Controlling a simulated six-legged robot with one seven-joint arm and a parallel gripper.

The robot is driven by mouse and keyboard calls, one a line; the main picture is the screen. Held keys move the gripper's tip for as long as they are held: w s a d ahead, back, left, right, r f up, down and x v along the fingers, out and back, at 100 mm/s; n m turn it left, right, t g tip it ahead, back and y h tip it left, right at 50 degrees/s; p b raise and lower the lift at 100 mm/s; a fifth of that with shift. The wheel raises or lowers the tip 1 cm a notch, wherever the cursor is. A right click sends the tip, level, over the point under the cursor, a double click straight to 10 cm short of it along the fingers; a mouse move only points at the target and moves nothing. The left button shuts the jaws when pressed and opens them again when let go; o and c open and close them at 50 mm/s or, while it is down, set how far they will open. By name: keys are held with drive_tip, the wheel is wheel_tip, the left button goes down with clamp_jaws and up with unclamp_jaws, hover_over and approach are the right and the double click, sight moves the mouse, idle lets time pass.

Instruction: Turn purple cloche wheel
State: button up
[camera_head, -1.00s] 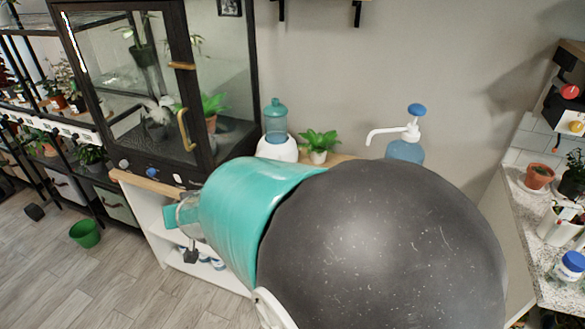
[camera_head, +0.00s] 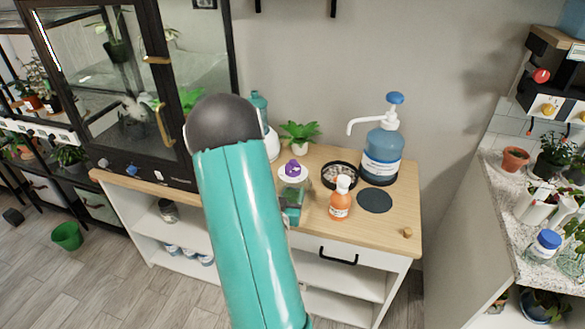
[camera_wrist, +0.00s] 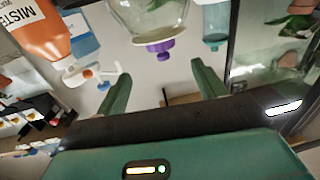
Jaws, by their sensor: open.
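The purple cloche wheel (camera_head: 292,167) sits on a small round white and clear piece on the wooden cabinet top (camera_head: 400,215). In the wrist view the purple wheel (camera_wrist: 164,50) shows on the end of a clear glass cloche (camera_wrist: 150,18), and this view looks upside down. My gripper (camera_head: 292,203) is green and hangs over the cabinet top, just in front of the wheel. In the wrist view my gripper (camera_wrist: 163,85) is open and empty. The wheel lies between the two fingers in the picture, beyond their tips and apart from them.
An orange bottle (camera_head: 341,200) stands close on the gripper's right. Behind are a black-rimmed dish (camera_head: 339,176), a blue pump bottle (camera_head: 382,155) and a potted plant (camera_head: 299,134). A glass cabinet (camera_head: 130,95) stands left. A dark round pad (camera_head: 375,200) lies bare.

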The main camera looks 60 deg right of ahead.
sight(291, 172)
drive_tip(key=x, duration=1.2)
drive_tip(key=shift+w, duration=0.1)
drive_tip(key=c, duration=1)
